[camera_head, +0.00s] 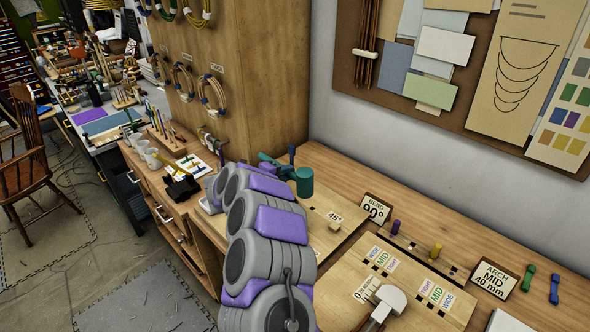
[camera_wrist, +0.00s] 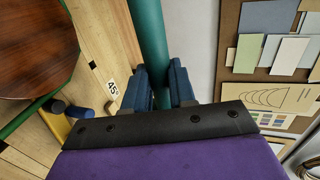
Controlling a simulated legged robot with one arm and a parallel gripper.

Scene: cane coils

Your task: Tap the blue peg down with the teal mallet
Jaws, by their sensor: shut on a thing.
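The teal mallet shows in the head view with its cylindrical head (camera_head: 304,182) over the bench board, right of my gripper (camera_head: 280,165). In the wrist view its teal handle (camera_wrist: 150,35) runs up between the two dark blue fingers of my gripper (camera_wrist: 161,80), which is shut on it. A short blue cylinder, seemingly the blue peg (camera_wrist: 58,107), shows at lower left in the wrist view, beside a yellow piece (camera_wrist: 60,127) and apart from my gripper. I cannot make out this peg in the head view, where my arm covers part of the board.
A "45°" block (camera_head: 335,217) stands on the board. Right of it are a "BEND 90°" sign (camera_head: 376,209), a purple peg (camera_head: 396,227) and a yellow peg (camera_head: 436,250). A brown disc (camera_wrist: 35,45) fills the wrist view's upper left. The wall pinboard (camera_head: 470,50) stands behind.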

